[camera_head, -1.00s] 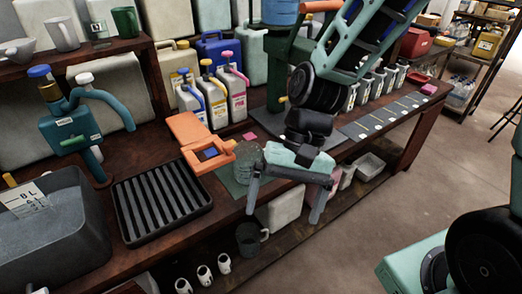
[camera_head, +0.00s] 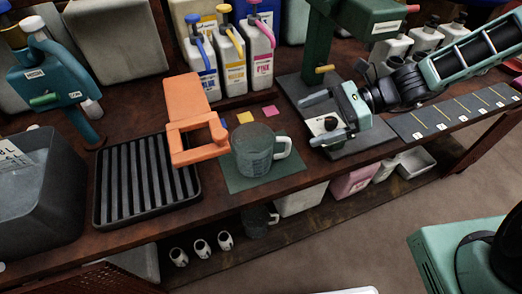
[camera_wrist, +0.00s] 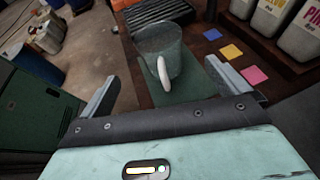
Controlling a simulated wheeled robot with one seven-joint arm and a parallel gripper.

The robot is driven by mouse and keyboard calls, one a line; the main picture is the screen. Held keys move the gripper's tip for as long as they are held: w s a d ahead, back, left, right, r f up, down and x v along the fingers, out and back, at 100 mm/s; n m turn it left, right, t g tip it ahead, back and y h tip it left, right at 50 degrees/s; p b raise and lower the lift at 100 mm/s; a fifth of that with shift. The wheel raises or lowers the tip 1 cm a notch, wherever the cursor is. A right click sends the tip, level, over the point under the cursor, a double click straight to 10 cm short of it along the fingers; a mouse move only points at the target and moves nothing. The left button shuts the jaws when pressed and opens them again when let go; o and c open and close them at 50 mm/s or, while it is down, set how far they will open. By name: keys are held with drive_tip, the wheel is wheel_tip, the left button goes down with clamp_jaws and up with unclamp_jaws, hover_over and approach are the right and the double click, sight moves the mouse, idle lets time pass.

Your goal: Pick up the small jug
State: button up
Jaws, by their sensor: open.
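The small jug (camera_head: 254,152) is a grey, see-through measuring jug with a pale handle on its right. It stands upright on a green mat (camera_head: 236,182) near the bench's front edge. My gripper (camera_head: 318,118) is open and empty, to the right of the jug and apart from it, with its fingers pointing left. In the wrist view the jug (camera_wrist: 158,50) is ahead of the spread fingers, its handle turned toward my gripper.
An orange holder (camera_head: 190,125) stands just left of the jug, beside a black ribbed tray (camera_head: 145,190). Coloured notes (camera_head: 245,117) and several pump bottles (camera_head: 232,60) are behind. A green stand (camera_head: 332,50) rises behind my gripper. A lower shelf holds another jug (camera_head: 258,222).

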sight(265, 136)
drive_tip(key=x, duration=0.6)
drive_tip(key=shift+a+f, duration=0.1)
drive_tip(key=shift+r+b+x, duration=0.1)
drive_tip(key=shift+b+x, duration=0.15)
drive_tip(key=shift+x, duration=1.2)
drive_tip(key=shift+r+b+x, duration=0.15)
drive_tip(key=shift+b+x, duration=0.05)
drive_tip(key=shift+x, duration=1.3)
drive_tip(key=shift+s+a, duration=0.1)
drive_tip(key=shift+s, duration=0.05)
drive_tip(key=c, duration=1.2)
